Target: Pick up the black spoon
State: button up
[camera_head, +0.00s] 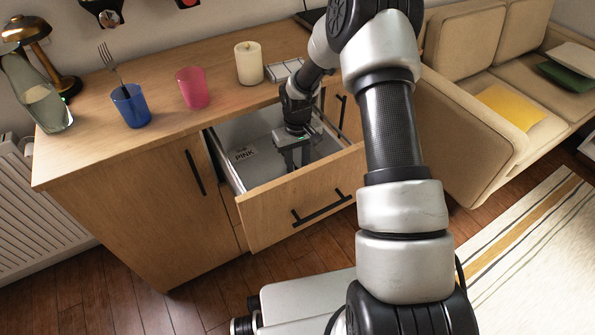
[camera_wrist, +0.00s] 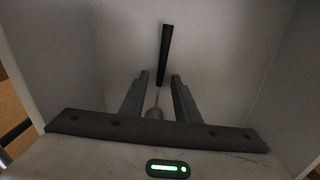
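The spoon (camera_wrist: 165,52) lies on the drawer floor in the wrist view. It has a long black handle pointing away from me and a thin neck with a greyish bowl (camera_wrist: 154,113) nearer me. My gripper (camera_wrist: 160,76) is open, with one finger on each side of the spoon's lower handle and neck in the picture. The fingers look apart from the spoon; their height above it is hard to tell. In the head view my gripper (camera_head: 297,158) reaches down into the open drawer (camera_head: 290,205). The spoon cannot be made out there.
The drawer walls stand close around my gripper. On the counter (camera_head: 165,130) above are a blue cup (camera_head: 131,106) with a fork (camera_head: 110,63), a pink cup (camera_head: 193,88), a candle (camera_head: 248,64), a bottle (camera_head: 38,95) and a lamp (camera_head: 30,35). A sofa (camera_head: 480,130) stands right.

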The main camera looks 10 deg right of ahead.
grip_shut()
